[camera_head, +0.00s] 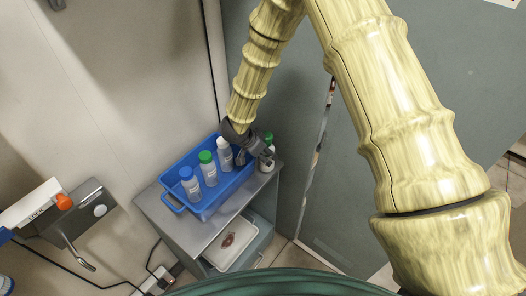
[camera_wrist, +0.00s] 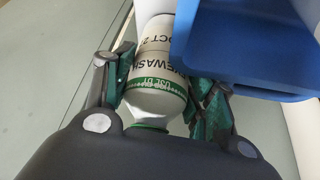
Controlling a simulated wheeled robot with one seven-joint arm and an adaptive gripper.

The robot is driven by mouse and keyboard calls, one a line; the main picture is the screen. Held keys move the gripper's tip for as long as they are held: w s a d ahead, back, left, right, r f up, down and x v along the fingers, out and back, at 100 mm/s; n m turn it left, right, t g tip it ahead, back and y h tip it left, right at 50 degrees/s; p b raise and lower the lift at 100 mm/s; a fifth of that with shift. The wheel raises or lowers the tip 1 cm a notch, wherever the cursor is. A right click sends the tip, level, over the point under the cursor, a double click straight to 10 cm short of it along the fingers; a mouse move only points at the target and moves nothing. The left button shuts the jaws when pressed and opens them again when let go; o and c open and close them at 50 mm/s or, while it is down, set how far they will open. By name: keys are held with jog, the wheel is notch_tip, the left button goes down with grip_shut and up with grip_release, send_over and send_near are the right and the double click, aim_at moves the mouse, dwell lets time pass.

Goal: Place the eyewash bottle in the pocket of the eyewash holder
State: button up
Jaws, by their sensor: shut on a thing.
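I cannot tell whether the bottle touches the cart top. I cannot make out an eyewash holder with a pocket in either view.
The blue bin (camera_head: 173,203) stands on a grey cart (camera_head: 152,208) and holds blue-capped (camera_head: 190,184), green-capped (camera_head: 207,168) and white-capped (camera_head: 224,153) bottles. The bin wall (camera_wrist: 240,45) is close beside the held bottle. A grey wall fixture (camera_head: 88,212) is at left.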

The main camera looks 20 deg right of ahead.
jog(key=shift+d+f, duration=0.1)
jog(key=o, duration=1.3)
jog(key=shift+s, duration=0.1)
jog(key=shift+o, duration=0.2)
